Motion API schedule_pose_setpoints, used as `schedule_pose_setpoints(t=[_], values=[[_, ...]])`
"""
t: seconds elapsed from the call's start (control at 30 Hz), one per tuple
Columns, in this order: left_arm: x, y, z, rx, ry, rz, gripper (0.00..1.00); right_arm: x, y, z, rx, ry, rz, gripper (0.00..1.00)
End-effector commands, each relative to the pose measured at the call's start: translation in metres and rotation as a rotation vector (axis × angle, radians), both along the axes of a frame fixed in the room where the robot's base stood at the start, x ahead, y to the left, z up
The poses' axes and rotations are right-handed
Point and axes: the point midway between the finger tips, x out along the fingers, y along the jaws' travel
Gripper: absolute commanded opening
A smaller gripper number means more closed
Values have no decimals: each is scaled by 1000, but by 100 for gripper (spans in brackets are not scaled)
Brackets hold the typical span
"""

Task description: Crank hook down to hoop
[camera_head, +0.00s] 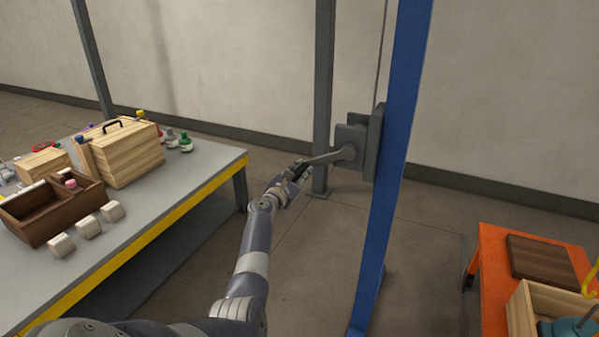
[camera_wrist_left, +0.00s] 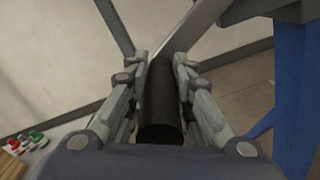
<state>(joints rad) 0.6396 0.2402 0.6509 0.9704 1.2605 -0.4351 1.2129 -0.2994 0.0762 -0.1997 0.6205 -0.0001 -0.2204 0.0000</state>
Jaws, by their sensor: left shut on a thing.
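The winch (camera_head: 362,140), a grey box with a crank arm (camera_head: 330,157), is fixed to the blue post (camera_head: 391,150). My left gripper (camera_head: 297,173) is at the outer end of the crank arm, left of the winch. In the left wrist view its fingers (camera_wrist_left: 160,95) are closed around the black crank handle (camera_wrist_left: 160,110), which lies between them. A thin cable (camera_head: 383,45) runs upward above the winch. The hook and the hoop cannot be made out in either view. My right gripper is not in view.
A grey table (camera_head: 165,200) with a yellow edge stands at left, bearing a wooden toolbox (camera_head: 127,152), a dark divided tray (camera_head: 30,222) and bottles. An orange table (camera_head: 494,290) with a dark board (camera_head: 542,260) stands at lower right. Floor between them is clear.

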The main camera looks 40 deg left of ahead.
Motion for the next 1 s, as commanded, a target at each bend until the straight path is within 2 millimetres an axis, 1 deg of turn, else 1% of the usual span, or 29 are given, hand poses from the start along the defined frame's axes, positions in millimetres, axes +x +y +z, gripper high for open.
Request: schedule_pose_setpoints(t=[0.03, 0.17, 0.2, 0.23, 0.27, 0.3, 0.73, 0.87, 1.0], values=[[-1, -1, -4, 0, 7, -1, 0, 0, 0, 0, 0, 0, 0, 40], [-1, -1, -4, 1, 7, -2, 0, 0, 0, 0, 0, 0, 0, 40], [-1, -1, -4, 1, 7, -2, 30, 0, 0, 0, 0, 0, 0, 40], [-1, -1, -4, 1, 7, -2, 37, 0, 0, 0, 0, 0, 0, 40], [-1, -1, -4, 2, 7, -2, 41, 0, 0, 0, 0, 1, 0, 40], [-1, -1, -4, 2, 7, -2, 43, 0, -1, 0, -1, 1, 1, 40], [-2, -1, -2, 2, 3, -1, 43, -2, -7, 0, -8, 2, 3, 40], [-11, -3, -2, 4, 4, -1, 43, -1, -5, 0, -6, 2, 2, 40], [-27, -7, -3, 5, 4, 0, 43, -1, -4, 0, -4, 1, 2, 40]])
